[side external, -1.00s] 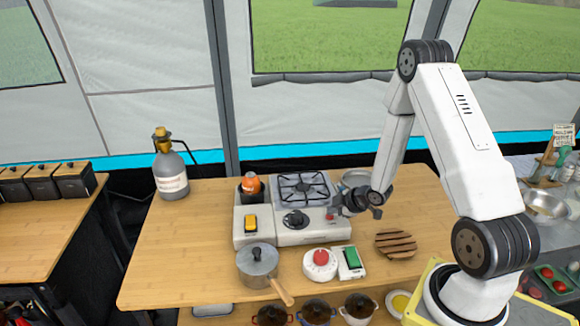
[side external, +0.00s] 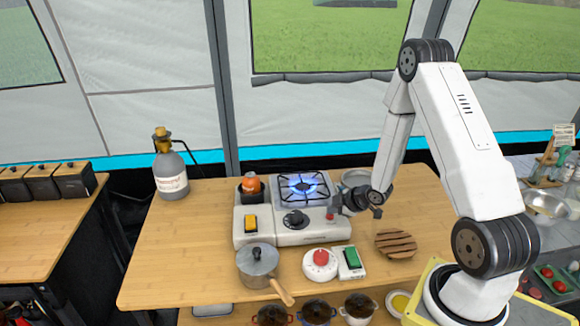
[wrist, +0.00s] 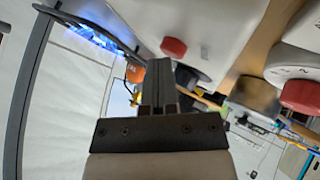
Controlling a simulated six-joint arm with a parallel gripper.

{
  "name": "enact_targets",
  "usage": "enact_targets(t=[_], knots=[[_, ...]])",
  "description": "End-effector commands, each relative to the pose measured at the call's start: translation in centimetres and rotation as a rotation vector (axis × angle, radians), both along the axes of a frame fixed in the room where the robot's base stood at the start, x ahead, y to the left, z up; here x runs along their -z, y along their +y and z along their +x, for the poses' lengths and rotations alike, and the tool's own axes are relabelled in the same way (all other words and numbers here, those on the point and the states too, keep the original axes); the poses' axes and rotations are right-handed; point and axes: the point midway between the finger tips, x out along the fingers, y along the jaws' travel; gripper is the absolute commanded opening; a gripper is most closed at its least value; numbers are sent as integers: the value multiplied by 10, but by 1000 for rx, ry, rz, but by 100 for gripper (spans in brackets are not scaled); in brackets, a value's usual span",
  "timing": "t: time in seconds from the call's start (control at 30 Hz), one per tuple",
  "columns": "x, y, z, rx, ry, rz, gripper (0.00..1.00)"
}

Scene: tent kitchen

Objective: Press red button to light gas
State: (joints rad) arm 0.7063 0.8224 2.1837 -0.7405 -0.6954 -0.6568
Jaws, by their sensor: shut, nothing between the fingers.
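The gas stove (side external: 312,236) is a white unit with a black knob (side external: 295,220) and a black grate on top. A blue flame (side external: 303,186) burns under the grate; it also shows in the wrist view (wrist: 92,32). The small red button (side external: 331,217) is on the stove's front right. In the wrist view the red button (wrist: 173,48) appears just beyond the fingertips. My gripper (side external: 335,209) is shut and empty beside the button. Its fingers (wrist: 161,75) are together in the wrist view. I cannot tell whether they touch the button.
A white dial with a red knob (side external: 320,257) and a green switch (side external: 351,258) stand in front of the stove. A lidded pot (side external: 258,262) is at front left, a wooden trivet (side external: 396,244) at right. A grey gas bottle (side external: 171,175) stands at back left.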

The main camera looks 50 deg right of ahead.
Motion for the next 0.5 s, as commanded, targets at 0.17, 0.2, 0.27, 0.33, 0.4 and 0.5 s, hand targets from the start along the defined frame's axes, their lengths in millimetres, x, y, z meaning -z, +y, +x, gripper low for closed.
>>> enact_targets(t=[0.17, 0.2, 0.27, 0.33, 0.4, 0.5], knots=[[-8, 0, 0, -1, 0, -1, 0], [-9, 0, 0, -1, 0, -1, 0], [-11, 0, 0, -2, 1, -1, 0], [-12, 0, 0, -1, 0, -1, 0], [-13, 0, 0, -1, 0, -1, 0], [-13, 0, 0, -1, 0, -1, 0]])
